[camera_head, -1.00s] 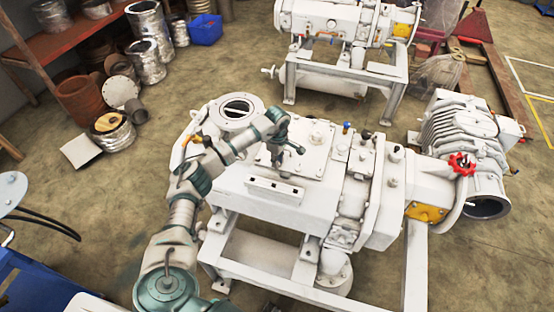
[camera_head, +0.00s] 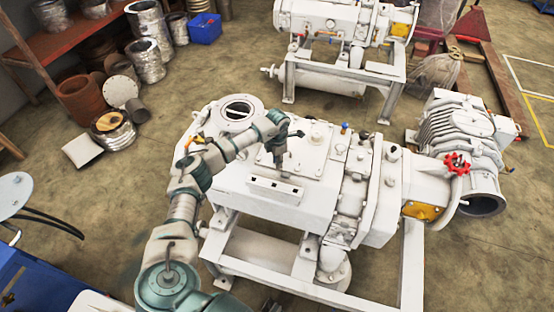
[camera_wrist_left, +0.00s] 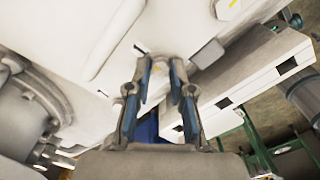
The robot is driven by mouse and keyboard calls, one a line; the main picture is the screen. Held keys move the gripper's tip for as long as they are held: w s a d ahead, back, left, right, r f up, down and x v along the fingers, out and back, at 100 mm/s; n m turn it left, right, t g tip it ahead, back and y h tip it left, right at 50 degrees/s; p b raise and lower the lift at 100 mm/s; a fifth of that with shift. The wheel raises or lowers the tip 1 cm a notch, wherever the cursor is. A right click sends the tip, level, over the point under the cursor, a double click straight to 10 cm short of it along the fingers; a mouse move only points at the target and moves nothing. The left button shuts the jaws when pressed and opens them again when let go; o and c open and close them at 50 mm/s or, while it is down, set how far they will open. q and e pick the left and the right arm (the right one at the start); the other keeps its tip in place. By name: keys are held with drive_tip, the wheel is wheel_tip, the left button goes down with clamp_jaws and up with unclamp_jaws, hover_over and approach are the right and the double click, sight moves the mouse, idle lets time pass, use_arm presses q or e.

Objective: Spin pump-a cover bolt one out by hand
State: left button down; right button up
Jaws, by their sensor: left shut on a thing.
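The near white pump (camera_head: 330,195) stands on a white frame in the middle of the head view. My left arm comes in from the left, and its gripper (camera_head: 278,160) points down at the flat cover plate (camera_head: 318,160) on the pump's top. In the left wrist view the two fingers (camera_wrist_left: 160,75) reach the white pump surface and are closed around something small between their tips. The bolt itself is hidden or too small to make out. My right gripper is in neither view.
A white slotted block (camera_head: 275,190) sits just in front of the gripper. A red handwheel (camera_head: 457,163) is at the pump's right end. A second pump (camera_head: 345,30) stands behind. Shelving (camera_head: 60,35) and foil-wrapped parts (camera_head: 145,55) are at the left. Floor is clear between the pumps.

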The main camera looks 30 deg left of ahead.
use_arm(q)
drive_tip(key=shift+r+n, duration=0.15)
drive_tip(key=shift+n, duration=0.35)
drive_tip(key=n+p, duration=0.2)
drive_tip(key=n, duration=0.4)
drive_tip(key=shift+p, duration=0.35)
drive_tip(key=n+p, duration=0.1)
drive_tip(key=n, duration=0.3)
drive_tip(key=shift+p, duration=0.3)
drive_tip(key=n+p, duration=0.1)
drive_tip(key=n, duration=0.2)
drive_tip(key=shift+n+p, duration=0.3)
drive_tip(key=shift+p, duration=0.1)
drive_tip(key=n+p, duration=0.2)
drive_tip(key=n, duration=0.1)
drive_tip(key=shift+n, duration=0.3)
drive_tip(key=n+p, duration=0.2)
drive_tip(key=n, duration=0.1)
drive_tip(key=shift+n, duration=0.4)
drive_tip(key=n+p, duration=0.2)
drive_tip(key=n, duration=0.1)
drive_tip(key=shift+n+p, duration=0.3)
drive_tip(key=shift+n, duration=0.1)
drive_tip(key=shift+n+p, duration=0.55)
drive_tip(key=shift+n, duration=0.35)
drive_tip(key=shift+f+n, duration=0.2)
drive_tip(key=shift+n, duration=0.1)
